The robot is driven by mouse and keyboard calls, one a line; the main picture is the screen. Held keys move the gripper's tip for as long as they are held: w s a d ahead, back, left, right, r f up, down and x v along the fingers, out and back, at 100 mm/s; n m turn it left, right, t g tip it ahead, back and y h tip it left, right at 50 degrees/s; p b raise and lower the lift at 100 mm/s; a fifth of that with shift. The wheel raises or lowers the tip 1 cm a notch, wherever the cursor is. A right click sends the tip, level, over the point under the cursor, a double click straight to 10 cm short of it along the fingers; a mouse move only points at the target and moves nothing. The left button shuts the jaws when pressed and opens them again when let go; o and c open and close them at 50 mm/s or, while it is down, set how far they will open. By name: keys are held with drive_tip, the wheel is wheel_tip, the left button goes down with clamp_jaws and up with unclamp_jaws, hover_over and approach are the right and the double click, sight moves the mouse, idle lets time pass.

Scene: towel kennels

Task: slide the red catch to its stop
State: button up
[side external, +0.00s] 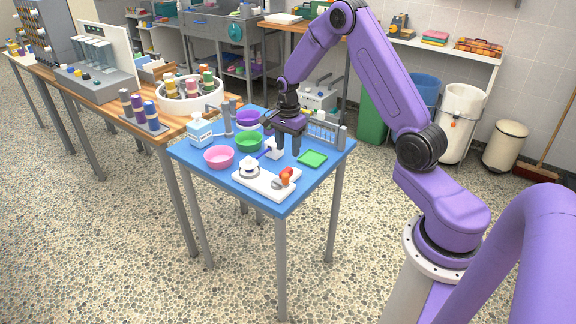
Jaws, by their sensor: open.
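A small red-orange piece (287,174), the only red part that I can make out on the table and perhaps the catch, sits on the right part of a white base plate (264,187). It is too small to tell its exact shape or where its stop is. My gripper (288,147) is open and points down over the middle of the blue table, behind the red-orange piece and apart from it. A small white block (274,152) stands close by the gripper's left finger; I cannot tell whether they touch.
On the blue table (277,204) stand a pink bowl (219,157), a green bowl (248,142), a purple bowl (247,117), a white bottle (200,131), a green tray (312,159) and a rack (322,132). A round white knob (249,166) is on the base plate's left part.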

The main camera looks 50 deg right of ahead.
sight(288, 169)
wheel_tip(288, 169, down, 8)
drive_tip(key=shift+r, duration=0.1)
idle(0.4)
clamp_jaws()
drive_tip(key=shift+d, duration=1.8)
